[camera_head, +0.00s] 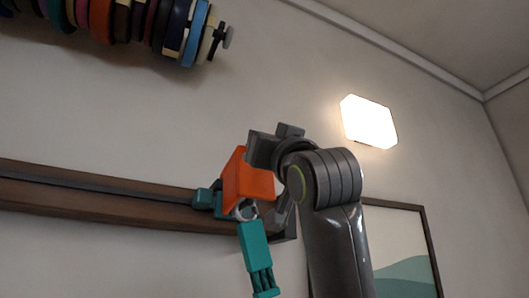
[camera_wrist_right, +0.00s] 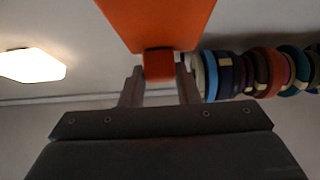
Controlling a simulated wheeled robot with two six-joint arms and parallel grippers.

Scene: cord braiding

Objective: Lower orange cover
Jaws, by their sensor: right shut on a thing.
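The orange cover (camera_head: 248,180) is in the middle of the head view, tilted, in front of the end of a brown rail. My right gripper (camera_wrist_right: 160,82) is shut on a small orange block at the cover's edge. The cover (camera_wrist_right: 158,22) also fills the top middle of the right wrist view. A teal piece (camera_head: 254,245) hangs below the cover in the head view, and a smaller teal piece (camera_head: 203,198) sits at its left. A grey round part (camera_head: 246,210) shows between them. My left gripper is in neither view.
The brown rail (camera_head: 100,195) runs along the wall from the left. A row of coloured discs on a rod (camera_head: 140,25) is at the upper left. A lit wall lamp (camera_head: 368,121) and a framed picture (camera_head: 405,245) are at the right. The upper middle wall is clear.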

